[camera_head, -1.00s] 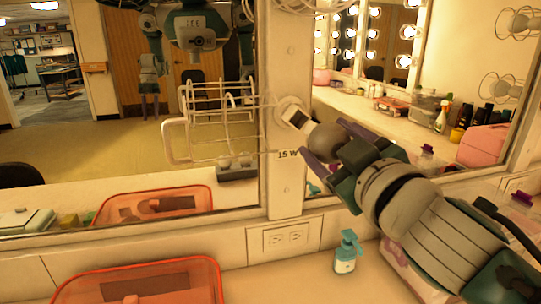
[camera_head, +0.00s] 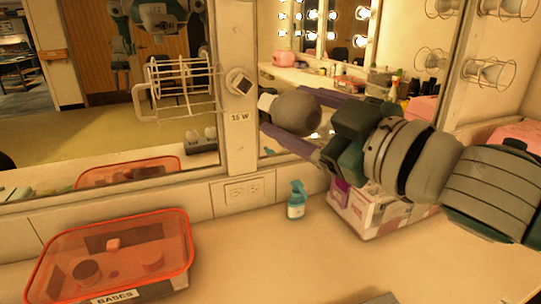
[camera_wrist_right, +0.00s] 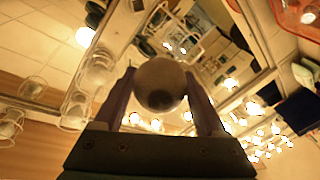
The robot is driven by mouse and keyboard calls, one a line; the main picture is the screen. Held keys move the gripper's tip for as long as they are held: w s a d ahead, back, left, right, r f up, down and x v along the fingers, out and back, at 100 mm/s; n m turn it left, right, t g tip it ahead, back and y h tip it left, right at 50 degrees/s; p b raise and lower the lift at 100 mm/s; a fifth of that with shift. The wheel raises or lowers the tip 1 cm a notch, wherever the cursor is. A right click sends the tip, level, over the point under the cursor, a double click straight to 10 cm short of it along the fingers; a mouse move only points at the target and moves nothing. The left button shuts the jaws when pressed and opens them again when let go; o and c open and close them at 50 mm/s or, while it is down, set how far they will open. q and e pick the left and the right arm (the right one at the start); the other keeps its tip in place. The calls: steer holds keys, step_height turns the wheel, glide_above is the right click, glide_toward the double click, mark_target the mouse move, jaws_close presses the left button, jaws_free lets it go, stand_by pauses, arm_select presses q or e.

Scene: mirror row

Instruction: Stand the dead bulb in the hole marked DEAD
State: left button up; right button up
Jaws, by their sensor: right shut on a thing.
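My right gripper (camera_head: 312,125) comes in from the right with its purple fingers shut around the dark grey bulb (camera_head: 298,114). A gap shows between base and socket. In the right wrist view the bulb's round end (camera_wrist_right: 160,85) sits between both fingers. No hole marked DEAD can be read. A grey block (camera_head: 380,298) is cut off at the bottom edge. My left gripper is not in view.
A white wire cage (camera_head: 180,88) shows left of the socket. A red, see-through box (camera_head: 180,235) labelled BASES stands at the counter's left. A teal pump bottle (camera_head: 296,203) and a pinkish-white box (camera_head: 375,215) stand near the wall. The middle counter is clear.

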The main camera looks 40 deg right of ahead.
steer(key=s+a+r+n+g+y, duration=0.8)
steer(key=s+r+n+y, duration=0.3)
steer(key=y, duration=0.3)
steer(key=shift+s+r, duration=0.2)
steer(key=shift+s, duration=0.3)
